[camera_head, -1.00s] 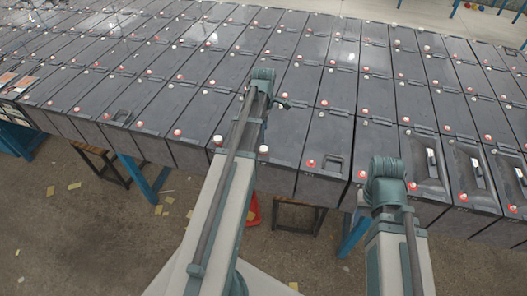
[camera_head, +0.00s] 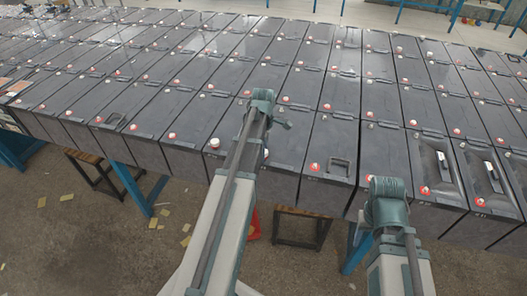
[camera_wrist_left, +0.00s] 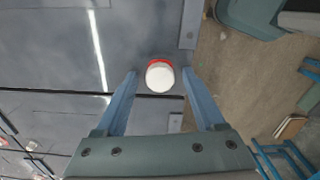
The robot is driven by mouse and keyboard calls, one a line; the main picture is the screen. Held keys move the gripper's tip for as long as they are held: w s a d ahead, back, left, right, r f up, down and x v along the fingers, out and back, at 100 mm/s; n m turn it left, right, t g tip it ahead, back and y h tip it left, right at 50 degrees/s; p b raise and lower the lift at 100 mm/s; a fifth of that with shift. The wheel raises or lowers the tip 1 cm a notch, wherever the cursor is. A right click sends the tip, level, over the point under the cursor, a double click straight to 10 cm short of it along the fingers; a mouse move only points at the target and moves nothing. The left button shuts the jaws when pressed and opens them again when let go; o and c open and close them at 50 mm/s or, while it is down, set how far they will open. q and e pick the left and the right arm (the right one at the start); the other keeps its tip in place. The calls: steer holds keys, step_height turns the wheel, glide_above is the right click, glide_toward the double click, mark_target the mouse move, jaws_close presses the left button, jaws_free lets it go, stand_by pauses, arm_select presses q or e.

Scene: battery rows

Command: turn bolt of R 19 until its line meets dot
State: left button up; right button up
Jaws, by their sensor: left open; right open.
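My left gripper (camera_wrist_left: 160,74) shows in the left wrist view with its two blue-grey fingers apart. A round white cap with a red rim (camera_wrist_left: 160,80) lies between the fingertips, with a gap on each side. The cap sits on a dark battery top (camera_wrist_left: 140,35). I cannot make out a line, a dot or the label R 19. In the head view my left arm reaches over the front battery row and hides its gripper. A white cap (camera_head: 214,143) shows just left of that arm. My right arm stands at the right, with its gripper out of sight.
Rows of dark batteries (camera_head: 335,135) with red and white caps fill the table. Some front ones at the right have white-marked handle recesses (camera_head: 443,160). Blue table legs (camera_head: 136,190) and wooden stools (camera_head: 300,228) stand below the front edge. The floor in front holds scattered yellow papers.

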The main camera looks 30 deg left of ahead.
arm_select(q)
jaws_close()
